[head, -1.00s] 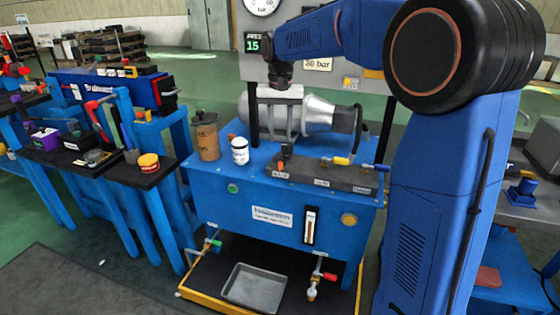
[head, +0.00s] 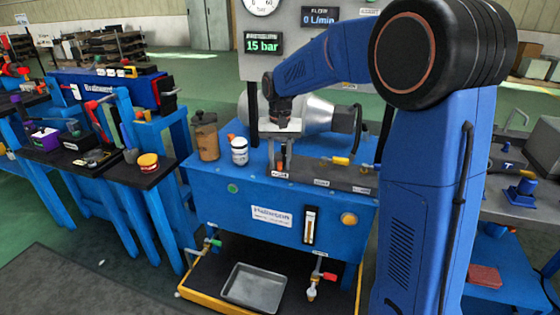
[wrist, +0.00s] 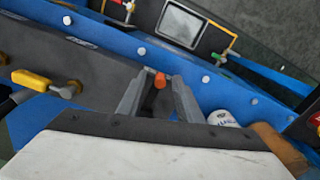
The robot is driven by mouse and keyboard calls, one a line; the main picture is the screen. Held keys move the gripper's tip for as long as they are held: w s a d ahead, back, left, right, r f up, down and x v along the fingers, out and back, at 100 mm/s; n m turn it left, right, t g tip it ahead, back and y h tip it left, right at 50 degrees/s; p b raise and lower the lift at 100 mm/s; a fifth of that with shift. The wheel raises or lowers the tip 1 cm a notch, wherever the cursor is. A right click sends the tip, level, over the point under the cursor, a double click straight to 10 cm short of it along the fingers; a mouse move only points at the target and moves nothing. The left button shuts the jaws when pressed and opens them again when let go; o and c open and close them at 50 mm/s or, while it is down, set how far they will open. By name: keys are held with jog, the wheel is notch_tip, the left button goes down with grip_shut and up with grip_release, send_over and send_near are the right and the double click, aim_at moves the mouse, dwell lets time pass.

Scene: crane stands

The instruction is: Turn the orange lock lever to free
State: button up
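The orange lock lever (head: 280,166) stands at the left end of the dark valve block (head: 345,178) on the blue bench. It also shows in the wrist view (wrist: 160,80) as a small orange piece. My gripper (head: 281,158) points down over it. In the wrist view my gripper (wrist: 159,82) is open, with one finger on each side of the lever's orange part. A small gap seems to show on both sides, though contact is hard to judge. The lever's lower part is hidden.
A yellow lever (head: 341,160) sits further right on the same block. A white canister (head: 239,150) and a brown canister (head: 205,136) stand to the left. A large silver cylinder (head: 318,114) is behind. A grey tray (head: 254,287) lies below the bench.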

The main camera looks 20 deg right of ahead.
grip_shut()
jog(key=shift+w+a, duration=0.1)
jog(key=shift+a, duration=0.05)
jog(key=w+a+m, duration=0.1)
jog(key=m, duration=0.1)
jog(key=shift+w+a+m, duration=0.1)
jog(key=shift+a+m, duration=0.05)
jog(key=shift+m, duration=0.25)
jog(key=m, duration=0.1)
jog(key=w+a+m, duration=0.1)
jog(key=shift+w+m, duration=0.25)
jog(key=shift+m, duration=0.05)
jog(key=w+m, duration=0.2)
jog(key=m, duration=0.1)
jog(key=shift+w+a, duration=0.1)
jog(key=shift+a, duration=0.3)
jog(key=shift+w+r+m, duration=0.1)
jog(key=shift+w+m, duration=0.75)
jog(key=shift+m, duration=0.65)
